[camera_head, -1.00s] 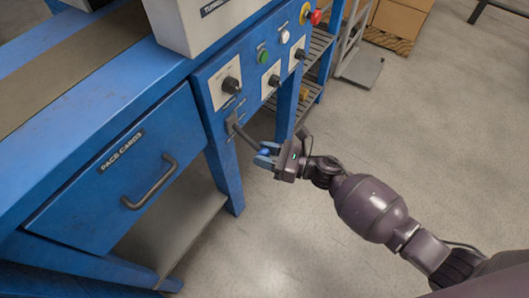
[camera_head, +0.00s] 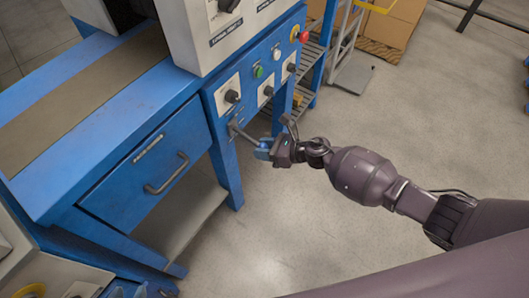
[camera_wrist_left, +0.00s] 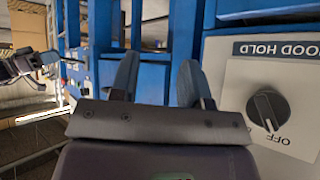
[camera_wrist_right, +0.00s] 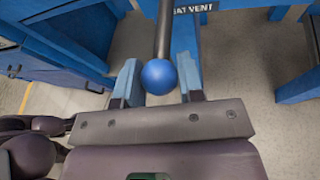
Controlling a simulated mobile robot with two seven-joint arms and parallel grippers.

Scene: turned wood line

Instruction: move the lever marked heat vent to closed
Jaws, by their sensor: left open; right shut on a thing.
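The heat vent lever (camera_head: 244,134) is a dark rod on the front of the blue machine, sticking out from the panel. It ends in a blue ball knob (camera_wrist_right: 159,77). My right gripper (camera_head: 264,149) is shut on this knob; in the right wrist view the knob sits between the two fingers (camera_wrist_right: 159,84). A label partly reading "AT VENT" (camera_wrist_right: 193,7) shows behind the rod, its start hidden. My left gripper (camera_wrist_left: 156,78) is open and empty in front of the blue machine, and is outside the head view.
A black knob (camera_wrist_left: 268,108) on a plate marked "HOOD HOLD" is right of my left gripper. A blue drawer (camera_head: 150,165) with a grey handle is left of the lever. Green, white and red buttons line the panel. The floor (camera_head: 300,230) is clear.

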